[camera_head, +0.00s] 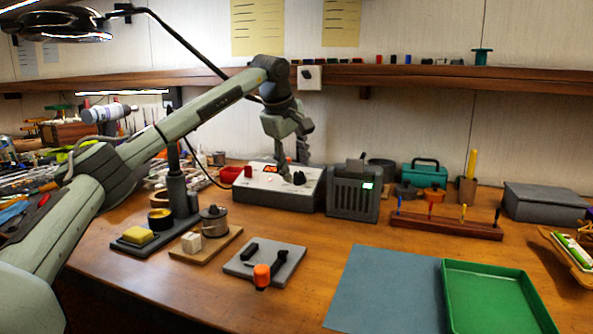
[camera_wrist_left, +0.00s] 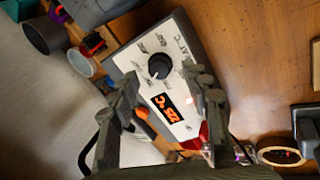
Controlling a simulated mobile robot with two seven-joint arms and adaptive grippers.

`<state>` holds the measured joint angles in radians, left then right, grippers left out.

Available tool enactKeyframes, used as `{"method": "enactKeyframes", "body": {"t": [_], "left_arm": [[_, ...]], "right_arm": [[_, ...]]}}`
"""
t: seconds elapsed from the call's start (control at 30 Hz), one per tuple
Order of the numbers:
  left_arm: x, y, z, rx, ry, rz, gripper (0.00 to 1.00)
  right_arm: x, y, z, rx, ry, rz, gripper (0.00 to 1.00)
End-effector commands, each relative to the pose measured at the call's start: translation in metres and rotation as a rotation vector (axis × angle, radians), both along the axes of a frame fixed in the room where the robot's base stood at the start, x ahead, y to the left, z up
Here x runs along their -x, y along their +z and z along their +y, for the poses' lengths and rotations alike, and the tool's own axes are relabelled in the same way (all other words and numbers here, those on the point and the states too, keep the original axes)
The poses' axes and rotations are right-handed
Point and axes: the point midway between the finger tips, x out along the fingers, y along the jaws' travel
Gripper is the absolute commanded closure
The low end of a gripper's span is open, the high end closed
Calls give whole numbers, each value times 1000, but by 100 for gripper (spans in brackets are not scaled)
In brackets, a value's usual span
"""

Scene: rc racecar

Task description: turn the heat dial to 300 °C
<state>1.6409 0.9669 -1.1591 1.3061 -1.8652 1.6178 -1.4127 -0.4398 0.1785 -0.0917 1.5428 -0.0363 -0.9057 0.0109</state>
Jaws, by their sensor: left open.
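The heat dial is a black round knob (camera_head: 299,178) on the white top of a grey control box (camera_head: 262,183). In the left wrist view the dial (camera_wrist_left: 159,66) has printed markings around it, too small to read. An orange display (camera_wrist_left: 165,104) beside it appears to read 25 °C. My left gripper (camera_head: 292,160) is open above the box, fingers pointing down, close to the dial in the head view. In the left wrist view its fingers (camera_wrist_left: 164,92) straddle the panel, with the dial beyond the gap and nothing between them. My right gripper is out of view.
A dark slotted unit with a green display (camera_head: 352,197) stands right of the box. A red bin (camera_head: 231,174) is behind left, and a soldering stand (camera_head: 176,195) is to its left. A grey mat (camera_head: 385,290) and green tray (camera_head: 498,300) lie front right.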

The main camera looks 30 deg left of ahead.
Motion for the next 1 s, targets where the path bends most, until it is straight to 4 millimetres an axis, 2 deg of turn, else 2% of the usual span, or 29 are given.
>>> {"method": "enactKeyframes", "body": {"t": [0.2, 0.43, 0.6, 1.0], "left_arm": [[21, 45, -3, 0, 1, -5, 53], [38, 79, -6, 0, -1, -3, 53], [43, 88, -7, 0, -1, -1, 53], [44, 89, -7, 0, -1, 0, 53]], "right_arm": [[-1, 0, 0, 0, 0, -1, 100], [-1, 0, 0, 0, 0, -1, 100], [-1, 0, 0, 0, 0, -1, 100], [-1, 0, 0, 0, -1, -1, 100]]}}
